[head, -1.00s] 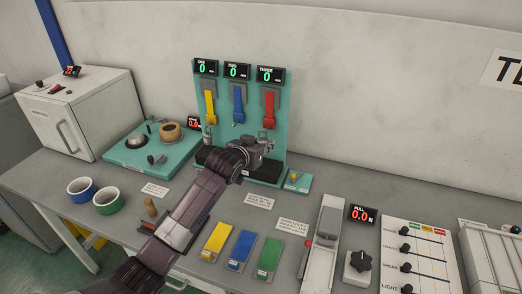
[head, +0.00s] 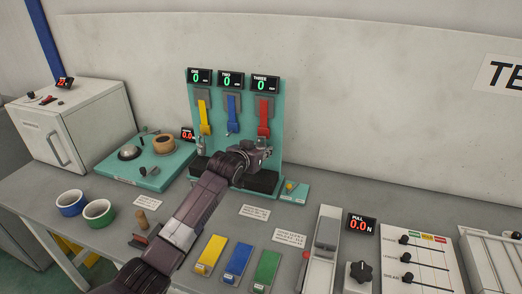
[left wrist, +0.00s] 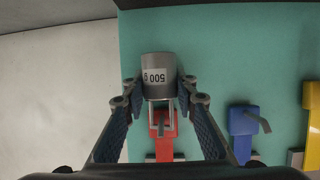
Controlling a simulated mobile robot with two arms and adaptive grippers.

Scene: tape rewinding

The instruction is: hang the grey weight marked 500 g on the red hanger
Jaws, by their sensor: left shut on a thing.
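The grey weight marked 500 g (left wrist: 158,72) is between the fingers of my left gripper (left wrist: 160,92), which is shut on it. In the head view my left gripper (head: 264,148) is just below the red hanger (head: 264,118), at the teal board (head: 217,118). The weight is mostly hidden there. The display over the red hanger reads 0. My right gripper is not in view.
The blue hanger (head: 233,115) and yellow hanger (head: 205,118) hang left of the red one. A small grey weight (head: 200,145) is near the yellow hanger. A black ledge (head: 262,182) runs along the board's foot. Coloured blocks lie on the table in front.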

